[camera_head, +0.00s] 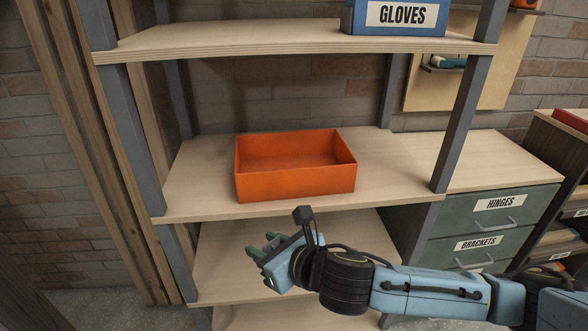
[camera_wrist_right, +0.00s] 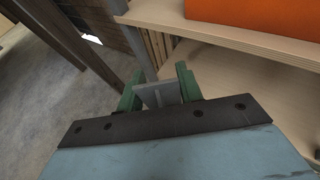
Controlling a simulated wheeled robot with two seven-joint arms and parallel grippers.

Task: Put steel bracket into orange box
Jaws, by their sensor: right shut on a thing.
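The orange box (camera_head: 296,184) sits on the middle shelf in the head view, open at the top, and its visible inside looks empty. Part of the box (camera_wrist_right: 255,14) also shows at the top of the right wrist view. My right gripper (camera_head: 262,248) is in front of the shelf unit, below and in front of the box. In the right wrist view its green fingers (camera_wrist_right: 158,92) are shut on the grey steel bracket (camera_wrist_right: 158,95). The bracket is mostly hidden by the gripper in the head view. My left gripper is not in view.
The middle shelf (camera_head: 395,165) has free room on both sides of the box. An upper shelf (camera_head: 250,38) holds a blue GLOVES box (camera_head: 395,17). Grey posts (camera_head: 462,105) flank the shelves. Green drawers (camera_head: 490,222) stand at the right.

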